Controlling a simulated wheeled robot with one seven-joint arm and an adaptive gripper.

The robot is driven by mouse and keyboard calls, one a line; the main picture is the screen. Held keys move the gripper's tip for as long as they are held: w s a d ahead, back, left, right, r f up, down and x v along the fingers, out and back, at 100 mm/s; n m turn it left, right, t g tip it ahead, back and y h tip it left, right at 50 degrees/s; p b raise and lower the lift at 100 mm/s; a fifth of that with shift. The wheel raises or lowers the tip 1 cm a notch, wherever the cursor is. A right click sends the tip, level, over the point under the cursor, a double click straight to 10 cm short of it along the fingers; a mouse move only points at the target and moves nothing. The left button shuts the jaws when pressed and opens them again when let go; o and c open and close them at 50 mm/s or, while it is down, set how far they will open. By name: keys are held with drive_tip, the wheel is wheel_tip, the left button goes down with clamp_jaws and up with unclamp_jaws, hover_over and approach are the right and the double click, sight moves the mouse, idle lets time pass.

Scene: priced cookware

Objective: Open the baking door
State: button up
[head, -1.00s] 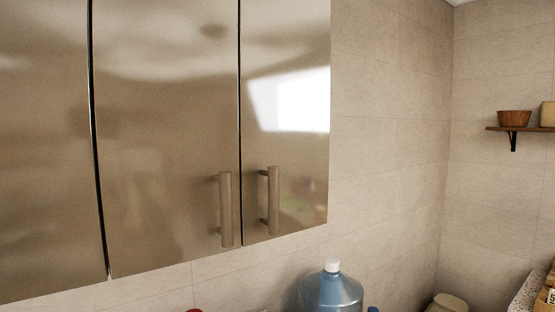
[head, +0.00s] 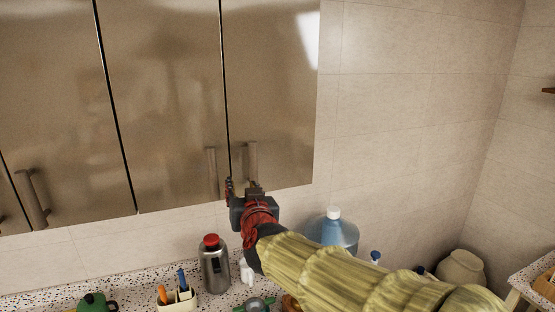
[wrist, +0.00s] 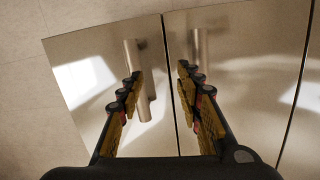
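Glossy brown-metal wall cabinet doors fill the upper left of the head view. The narrow right door (head: 275,95) and the wider door (head: 170,110) beside it meet at a dark seam. The right door's upright bar handle (head: 252,160) and the neighbouring door's handle (head: 211,172) flank this seam near the bottom edge. My gripper (head: 243,186) is at the doors' lower edge by these handles. In the wrist view, my gripper (wrist: 158,82) is open, its fingers on either side of the seam. One handle (wrist: 148,108) shows by the left finger, the other (wrist: 198,45) by the right. Contact is unclear.
Below is a speckled counter (head: 135,273) with a red-capped steel bottle (head: 214,268), a utensil holder (head: 179,301) and a green pot (head: 93,303). A blue water jug (head: 335,232) stands behind my arm. The wall right of the cabinet is bare.

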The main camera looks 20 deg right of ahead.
sight(253, 163)
drive_tip(key=d+r, duration=0.1)
drive_tip(key=d+r+h, duration=0.1)
drive_tip(key=d+r+t+h, duration=0.1)
drive_tip(key=shift+w+d+r, duration=0.2)
drive_tip(key=shift+w+r, duration=0.1)
drive_tip(key=shift+w, duration=0.1)
drive_tip(key=shift+w+d, duration=0.25)
drive_tip(key=shift+w, duration=0.85)
drive_tip(key=shift+w+d, duration=0.25)
drive_tip(key=shift+w, duration=0.9)
drive_tip(key=shift+w+d, duration=0.25)
drive_tip(key=shift+w, duration=0.85)
drive_tip(key=c, duration=0.3)
clamp_jaws()
